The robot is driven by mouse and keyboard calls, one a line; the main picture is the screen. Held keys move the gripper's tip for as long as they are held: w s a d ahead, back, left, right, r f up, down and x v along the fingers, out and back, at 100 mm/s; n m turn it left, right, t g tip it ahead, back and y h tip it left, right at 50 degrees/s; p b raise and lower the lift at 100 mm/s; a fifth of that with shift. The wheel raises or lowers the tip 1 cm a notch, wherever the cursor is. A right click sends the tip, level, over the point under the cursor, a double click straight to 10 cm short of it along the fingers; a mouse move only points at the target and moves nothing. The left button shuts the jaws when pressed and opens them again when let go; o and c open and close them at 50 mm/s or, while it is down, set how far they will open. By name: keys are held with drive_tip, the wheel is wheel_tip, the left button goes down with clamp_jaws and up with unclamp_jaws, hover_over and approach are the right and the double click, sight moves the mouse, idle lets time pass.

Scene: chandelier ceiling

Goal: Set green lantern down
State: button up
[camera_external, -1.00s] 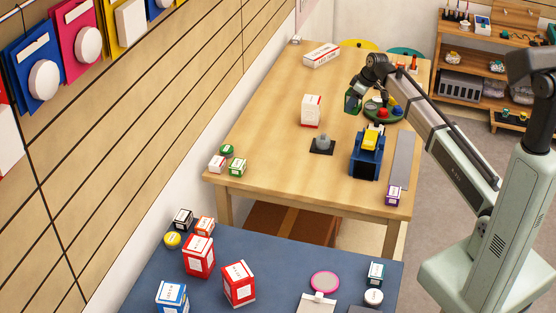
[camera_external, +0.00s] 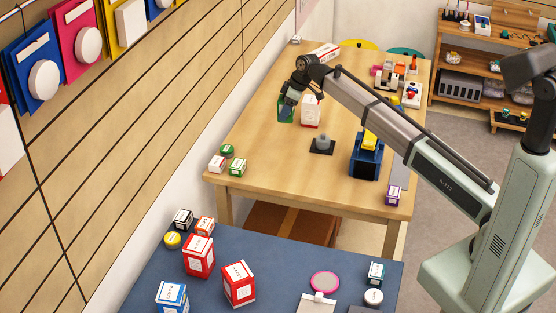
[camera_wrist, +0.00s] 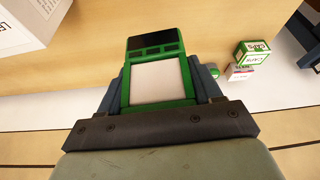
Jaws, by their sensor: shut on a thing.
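The green lantern (camera_external: 286,113) is held at the end of my gripper (camera_external: 291,97) over the back-left part of the wooden table (camera_external: 265,150). In the wrist view the lantern (camera_wrist: 158,82) has a green frame, a pale panel and a dark top band. My gripper's two blue-grey fingers (camera_wrist: 158,75) are shut on its sides. I cannot tell whether the lantern's underside touches the table. A white box with red print (camera_external: 311,112) stands just to its right in the external view.
Small boxes, including a green-and-white one (camera_external: 237,167), and a green tin (camera_external: 227,150) stand near the table's left edge. A dark-based grey object (camera_external: 322,146) and a blue-and-yellow item (camera_external: 367,158) stand right of centre. Bare table lies between these and the lantern.

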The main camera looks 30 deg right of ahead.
drive_tip(key=w+a+m, duration=0.1)
drive_tip(key=w+a, duration=0.4)
drive_tip(key=w, duration=0.4)
drive_tip(key=shift+t, duration=0.3)
drive_tip(key=shift+a+f, duration=0.1)
drive_tip(key=shift+f, duration=4.45)
drive_tip(key=shift+f, duration=0.15)
drive_tip(key=o, duration=1.4)
drive_tip(key=v, duration=1.2)
drive_tip(key=shift+a, duration=0.1)
